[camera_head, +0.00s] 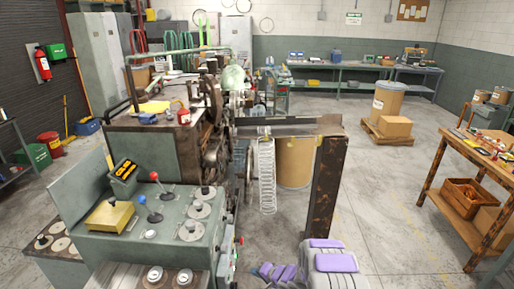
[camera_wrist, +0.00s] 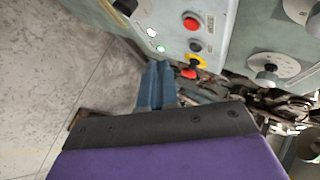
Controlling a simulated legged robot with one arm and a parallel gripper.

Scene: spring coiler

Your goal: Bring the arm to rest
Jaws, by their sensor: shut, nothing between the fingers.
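My gripper (camera_wrist: 157,86) shows in the wrist view as two blue-grey fingers lying close together, shut and empty. It points toward the side of a grey-green control console (camera_wrist: 235,30), apart from it as far as I can tell. In the head view my folded arm with purple covers is at the bottom centre, to the right of the console (camera_head: 160,232). The fingertips are hard to make out there. The wrist view shows a red button (camera_wrist: 191,22), a black button (camera_wrist: 195,46) and a yellow-ringed button (camera_wrist: 193,63) on the console's face.
The spring coiler (camera_head: 150,140) stands behind the console, with a coiled spring (camera_head: 266,175) hanging under its beam (camera_head: 290,126). A rusty post (camera_head: 328,185) stands close beyond my arm. A wooden workbench (camera_head: 450,160) is at the right. Floor between post and workbench is clear.

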